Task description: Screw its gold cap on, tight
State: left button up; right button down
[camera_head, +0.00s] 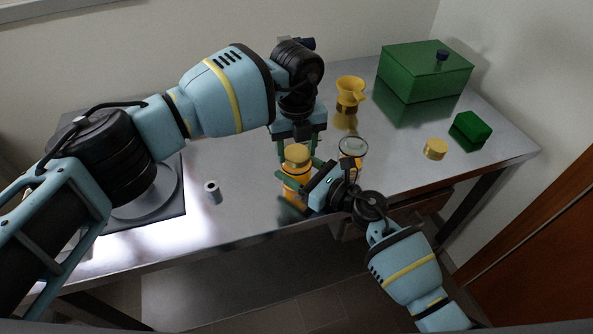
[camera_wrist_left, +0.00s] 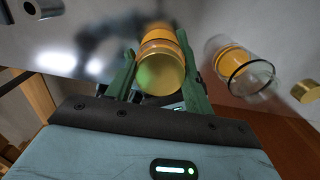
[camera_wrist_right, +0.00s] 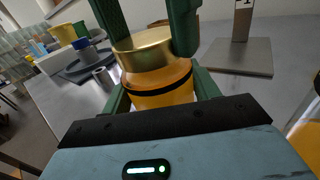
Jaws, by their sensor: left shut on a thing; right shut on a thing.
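An amber jar (camera_head: 294,190) with a dark band stands near the front edge of the steel table. Its gold cap (camera_head: 297,154) sits level on its top; I cannot tell how tight it is. My left gripper (camera_head: 297,150) reaches down from above and is shut on the cap, one green finger on each side. The cap also shows between those fingers in the left wrist view (camera_wrist_left: 160,76) and in the right wrist view (camera_wrist_right: 145,48). My right gripper (camera_head: 297,183) comes from the front right and is shut on the jar's body (camera_wrist_right: 165,92), below the cap.
An open glass jar (camera_head: 353,148) with amber contents stands close on the right. A loose gold cap (camera_head: 434,149) and a small green block (camera_head: 471,128) lie further right. A yellow funnel (camera_head: 350,88) and a green box (camera_head: 424,72) stand behind. A grey cylinder (camera_head: 212,192) is left.

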pick_arm(q)
jog(key=m, duration=0.4)
jog(key=shift+m, duration=0.3)
jog(key=m, duration=0.4)
jog(key=shift+m, duration=0.3)
jog(key=m, duration=0.4)
jog(key=shift+m, duration=0.4)
jog(key=m, duration=0.4)
jog(key=o, duration=1.1)
jog(key=shift+c, duration=0.2)
jog(key=shift+r, duration=2.25)
jog(key=shift+c, duration=0.2)
